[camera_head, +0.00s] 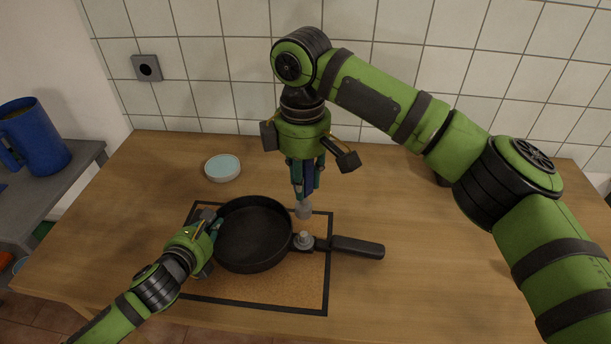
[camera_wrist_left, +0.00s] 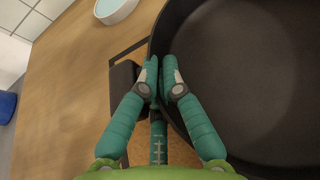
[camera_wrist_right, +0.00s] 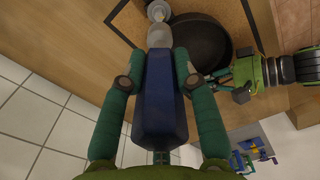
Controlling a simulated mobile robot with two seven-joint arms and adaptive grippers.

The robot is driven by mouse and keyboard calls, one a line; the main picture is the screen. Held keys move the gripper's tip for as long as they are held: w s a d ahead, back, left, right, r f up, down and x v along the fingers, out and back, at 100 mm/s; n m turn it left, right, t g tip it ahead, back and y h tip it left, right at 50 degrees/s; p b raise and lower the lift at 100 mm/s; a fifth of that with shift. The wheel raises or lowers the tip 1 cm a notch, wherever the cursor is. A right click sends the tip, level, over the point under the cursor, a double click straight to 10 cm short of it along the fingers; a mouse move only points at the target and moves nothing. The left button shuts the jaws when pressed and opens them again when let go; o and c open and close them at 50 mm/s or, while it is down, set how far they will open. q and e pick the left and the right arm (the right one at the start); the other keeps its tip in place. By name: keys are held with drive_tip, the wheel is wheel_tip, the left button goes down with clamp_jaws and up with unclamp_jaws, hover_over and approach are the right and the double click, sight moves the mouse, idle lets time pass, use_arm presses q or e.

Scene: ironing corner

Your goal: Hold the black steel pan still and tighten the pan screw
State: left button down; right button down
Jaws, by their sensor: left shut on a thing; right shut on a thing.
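The black steel pan (camera_head: 252,235) lies on a cork mat with its handle (camera_head: 358,247) pointing right. The pan screw (camera_head: 303,239) stands at the handle's base, beside the pan wall. My left gripper (camera_head: 214,226) is shut on the pan's left rim; the left wrist view shows its fingers (camera_wrist_left: 163,78) on either side of the rim. My right gripper (camera_head: 306,178) is shut on a blue-handled tool (camera_wrist_right: 157,100), held roughly upright. The tool's grey tip (camera_head: 304,211) hangs above the screw, with a small gap in the head view.
The cork mat (camera_head: 255,287) has a black border. A white dish (camera_head: 222,169) with a pale blue inside stands behind the pan. A blue jug (camera_head: 35,137) stands on a grey side table at left. A tiled wall closes the back.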

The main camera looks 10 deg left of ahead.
sight(303, 202)
drive_tip(key=shift+f, duration=2.75)
drive_tip(key=shift+f, duration=0.3)
drive_tip(key=shift+f, duration=1.4)
drive_tip(key=c, duration=1.8)
unclamp_jaws()
drive_tip(key=shift+c, duration=0.2)
clamp_jaws()
use_arm(q)
drive_tip(key=shift+d, duration=0.1)
use_arm(e)
drive_tip(key=shift+w+r, duration=0.1)
